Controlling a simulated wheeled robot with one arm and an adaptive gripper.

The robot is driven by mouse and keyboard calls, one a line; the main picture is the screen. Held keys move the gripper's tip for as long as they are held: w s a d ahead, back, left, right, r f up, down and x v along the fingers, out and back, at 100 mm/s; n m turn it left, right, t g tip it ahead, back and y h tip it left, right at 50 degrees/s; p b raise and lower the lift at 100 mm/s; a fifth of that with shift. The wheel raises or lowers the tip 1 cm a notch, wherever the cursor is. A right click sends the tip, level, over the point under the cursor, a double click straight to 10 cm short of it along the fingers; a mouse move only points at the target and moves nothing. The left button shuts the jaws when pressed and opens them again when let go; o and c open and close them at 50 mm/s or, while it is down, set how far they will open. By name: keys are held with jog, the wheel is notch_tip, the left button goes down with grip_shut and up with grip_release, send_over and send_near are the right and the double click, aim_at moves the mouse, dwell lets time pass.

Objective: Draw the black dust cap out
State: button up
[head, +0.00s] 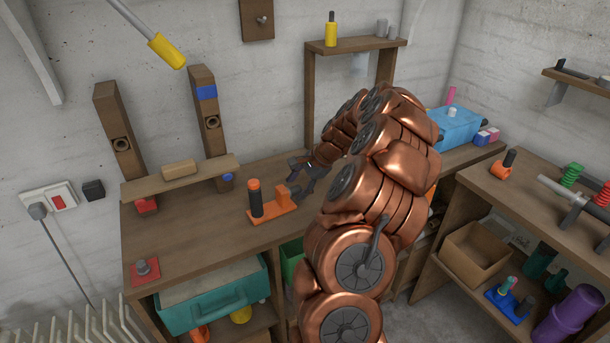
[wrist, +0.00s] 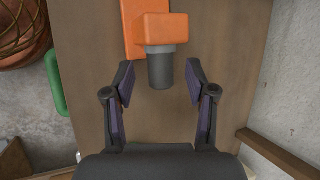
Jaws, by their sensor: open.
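The black dust cap (wrist: 160,72) is a short dark cylinder in the wrist view. It sticks out of an orange block, with a greyer band where it meets the block. The orange fixture (head: 268,217) lies on the wooden bench in the head view, with its raised block (head: 283,195) at the right end. My gripper (wrist: 159,77) is open, one finger on each side of the cap, with a visible gap on both sides. In the head view my gripper (head: 305,178) is at the fixture's right end, and I cannot make out the cap clearly there.
A dark upright cylinder with an orange top (head: 255,198) stands at the fixture's left end. A raised wooden shelf (head: 205,175) with posts is behind it. The bench between is clear.

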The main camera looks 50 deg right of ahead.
jog(key=shift+w+a+f, duration=0.15)
jog(key=shift+w+f, duration=0.1)
jog(key=shift+f, duration=0.25)
jog(key=shift+c, duration=0.2)
grip_shut()
dwell(0.3)
